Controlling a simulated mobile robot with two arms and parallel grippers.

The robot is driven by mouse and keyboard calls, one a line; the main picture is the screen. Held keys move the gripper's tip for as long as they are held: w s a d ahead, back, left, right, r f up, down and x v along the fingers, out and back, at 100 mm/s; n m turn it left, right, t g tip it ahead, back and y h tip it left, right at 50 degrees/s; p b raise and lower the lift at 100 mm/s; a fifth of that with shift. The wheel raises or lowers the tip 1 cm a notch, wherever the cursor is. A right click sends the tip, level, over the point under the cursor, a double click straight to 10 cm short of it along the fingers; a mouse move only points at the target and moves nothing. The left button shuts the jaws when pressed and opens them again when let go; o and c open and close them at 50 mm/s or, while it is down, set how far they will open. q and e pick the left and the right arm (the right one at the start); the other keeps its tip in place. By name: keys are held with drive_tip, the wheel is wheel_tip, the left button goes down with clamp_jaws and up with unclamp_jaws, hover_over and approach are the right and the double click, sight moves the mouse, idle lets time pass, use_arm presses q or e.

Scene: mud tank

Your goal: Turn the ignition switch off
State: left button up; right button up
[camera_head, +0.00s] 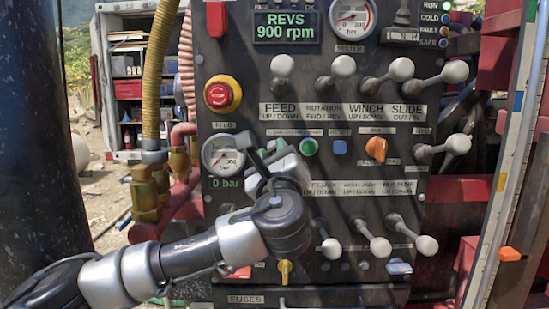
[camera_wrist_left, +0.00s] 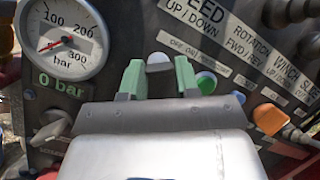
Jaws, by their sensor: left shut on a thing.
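My left gripper (camera_head: 270,150) reaches to the control panel, its wrist and arm in front of the panel's middle in the head view. In the left wrist view its two green fingertips (camera_wrist_left: 160,76) are on either side of a small pale knob, the ignition switch (camera_wrist_left: 159,62), and are shut on it. A label strip beginning with OFF and ON runs to the right of the knob. In the head view the gripper largely hides the switch. The REVS display (camera_head: 285,27) reads 900 rpm. My right gripper is in neither view.
A green button (camera_head: 309,147) and an orange knob (camera_head: 376,149) lie to the right of the gripper. A red stop button (camera_head: 218,95) and a gauge (camera_head: 223,156) are at the left. Several levers with grey ball ends (camera_head: 401,69) stick out above and below.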

use_arm(q)
drive_tip(key=n+y+b, duration=0.1)
drive_tip(key=n+b, duration=0.1)
drive_tip(key=n, duration=0.1)
drive_tip(key=n+g+y+b, duration=0.1)
drive_tip(key=n, duration=0.3)
drive_tip(key=n+g+y+b, duration=0.1)
drive_tip(key=n+y+b, duration=0.1)
drive_tip(key=n, duration=0.1)
drive_tip(key=shift+d+b, duration=0.25)
drive_tip(key=shift+b, duration=0.1)
drive_tip(key=shift+r+n+g+y, duration=0.1)
drive_tip(key=shift+n+g+y, duration=0.45)
drive_tip(key=shift+n, duration=1.55)
drive_tip(key=shift+g+h, duration=0.25)
drive_tip(key=o, duration=0.9)
drive_tip(key=shift+o, duration=0.2)
drive_tip(key=shift+s+b, duration=0.1)
drive_tip(key=shift+b, duration=0.2)
